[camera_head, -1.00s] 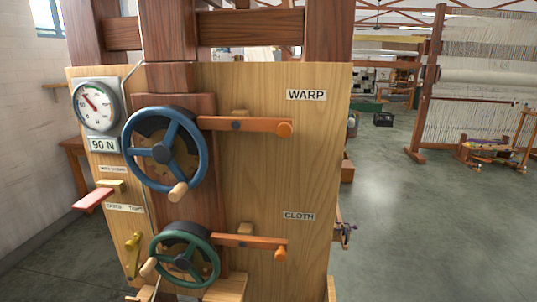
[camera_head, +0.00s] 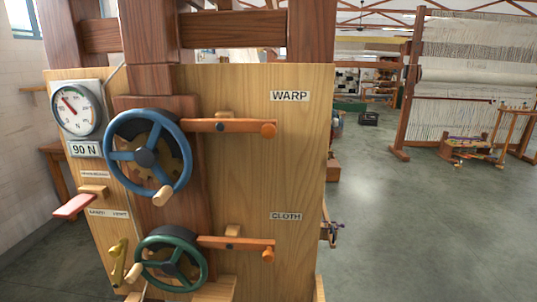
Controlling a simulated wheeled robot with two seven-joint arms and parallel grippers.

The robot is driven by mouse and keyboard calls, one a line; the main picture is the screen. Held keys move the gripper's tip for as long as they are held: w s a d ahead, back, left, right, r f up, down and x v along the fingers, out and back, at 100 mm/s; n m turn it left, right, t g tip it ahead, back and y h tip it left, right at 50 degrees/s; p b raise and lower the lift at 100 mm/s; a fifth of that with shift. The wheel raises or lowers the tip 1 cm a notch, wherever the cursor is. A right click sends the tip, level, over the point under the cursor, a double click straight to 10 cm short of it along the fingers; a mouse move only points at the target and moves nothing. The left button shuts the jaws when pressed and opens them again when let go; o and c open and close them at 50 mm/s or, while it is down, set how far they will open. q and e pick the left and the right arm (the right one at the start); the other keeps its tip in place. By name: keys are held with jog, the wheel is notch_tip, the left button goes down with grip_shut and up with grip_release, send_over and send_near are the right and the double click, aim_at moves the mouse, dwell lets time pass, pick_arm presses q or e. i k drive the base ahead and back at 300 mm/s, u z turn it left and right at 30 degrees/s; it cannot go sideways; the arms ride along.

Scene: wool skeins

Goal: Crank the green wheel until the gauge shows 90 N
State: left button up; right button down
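The green wheel (camera_head: 172,232) stands low on the wooden panel, with a wooden crank knob (camera_head: 134,272) at its lower left. An orange lever (camera_head: 236,243) lies beside it, just under the CLOTH label (camera_head: 286,216). The round gauge (camera_head: 77,108) is at the panel's upper left; its red needle points up and left, and its numbers are too small to read. A plate (camera_head: 86,149) below it reads 90 N. Neither of my grippers is in view.
A larger blue wheel (camera_head: 183,133) sits above the green one, with an orange lever (camera_head: 228,125) under the WARP label (camera_head: 290,96). A pink-ended lever (camera_head: 76,206) and a yellow handle (camera_head: 118,258) project at the left. Open floor (camera_head: 420,230) lies right.

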aim_at(172, 261)
jog(key=z, duration=0.25)
jog(key=k, duration=0.45)
jog(key=z, duration=0.85)
jog(key=i, duration=0.8)
jog(key=u, duration=1.05)
jog(key=i, duration=0.5)
jog(key=u, duration=0.5)
